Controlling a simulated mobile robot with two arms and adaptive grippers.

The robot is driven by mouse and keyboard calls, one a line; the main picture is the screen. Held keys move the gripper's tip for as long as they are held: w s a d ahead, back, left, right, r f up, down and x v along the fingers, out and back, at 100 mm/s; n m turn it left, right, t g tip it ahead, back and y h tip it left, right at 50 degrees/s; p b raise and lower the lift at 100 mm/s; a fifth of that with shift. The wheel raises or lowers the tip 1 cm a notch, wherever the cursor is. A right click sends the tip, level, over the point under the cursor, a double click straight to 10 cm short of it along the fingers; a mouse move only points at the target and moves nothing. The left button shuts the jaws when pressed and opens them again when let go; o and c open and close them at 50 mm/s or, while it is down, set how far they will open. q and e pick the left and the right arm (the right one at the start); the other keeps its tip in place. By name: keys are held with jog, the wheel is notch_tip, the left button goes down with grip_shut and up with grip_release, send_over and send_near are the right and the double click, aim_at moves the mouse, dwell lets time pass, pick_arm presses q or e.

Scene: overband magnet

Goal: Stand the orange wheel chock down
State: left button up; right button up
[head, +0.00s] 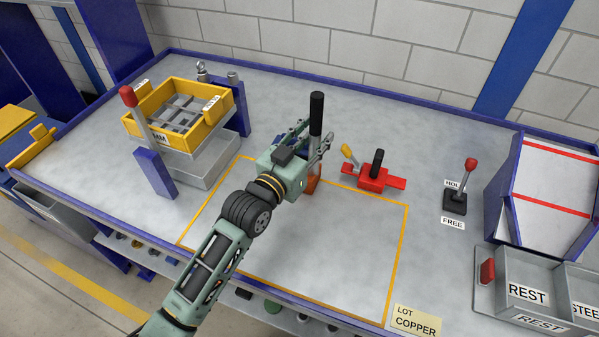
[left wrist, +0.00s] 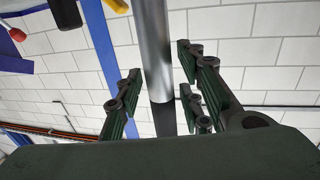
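The orange wheel chock (head: 314,183) is low at the far side of the yellow-outlined area in the head view, partly hidden behind my left gripper (head: 318,142). A silver rod with a black grip (head: 316,112) rises above it, nearly upright. I cannot tell whether the chock touches the table. My left gripper is at the rod just below the black grip. In the left wrist view, the silver rod (left wrist: 156,50) shows between the finger pairs, with small gaps on both sides, so the gripper looks open. My right gripper is not in view.
A red clamp-like device (head: 375,178) with a yellow-tipped lever stands right of the chock. A yellow bin (head: 200,125) sits on a stand at left. A red-knobbed lever (head: 456,200) and grey bins (head: 530,268) are at right. The outlined area's front is clear.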

pick_arm(q)
grip_shut()
dwell(0.3)
jog(key=shift+r, duration=0.15)
jog(key=shift+w+r, duration=0.1)
jog(key=shift+r, duration=0.05)
